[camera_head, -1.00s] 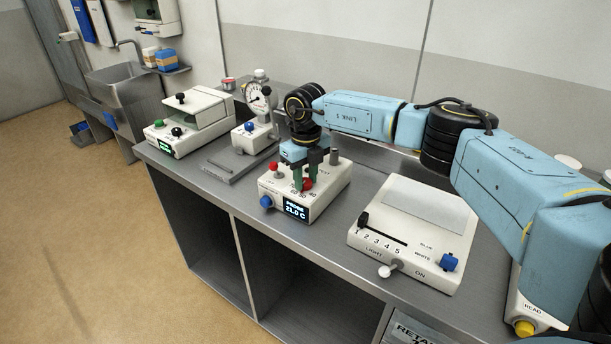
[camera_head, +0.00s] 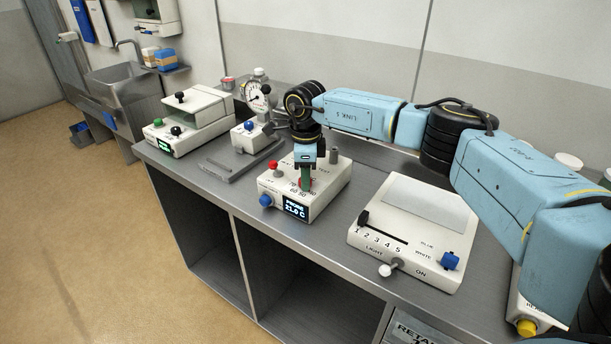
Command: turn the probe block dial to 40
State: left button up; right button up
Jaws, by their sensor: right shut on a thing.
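The probe block (camera_head: 328,200) is a white box on the steel bench. My left gripper is not in view.
A light box (camera_head: 430,215) with a slider and blue knob stands to the right. A dial gauge stand (camera_head: 257,110) and a white lidded device (camera_head: 205,107) stand to the left. A small red knob (camera_head: 273,164) and a grey post (camera_head: 334,156) rise beside the dial.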

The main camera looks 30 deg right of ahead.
jog(key=shift+r+n, duration=0.1)
jog(key=shift+n, duration=0.5)
jog(key=o, duration=1)
notch_tip(320, 180, up, 13)
jog(key=shift+r, duration=0.15)
jog(key=shift+a, duration=0.1)
dwell(0.3)
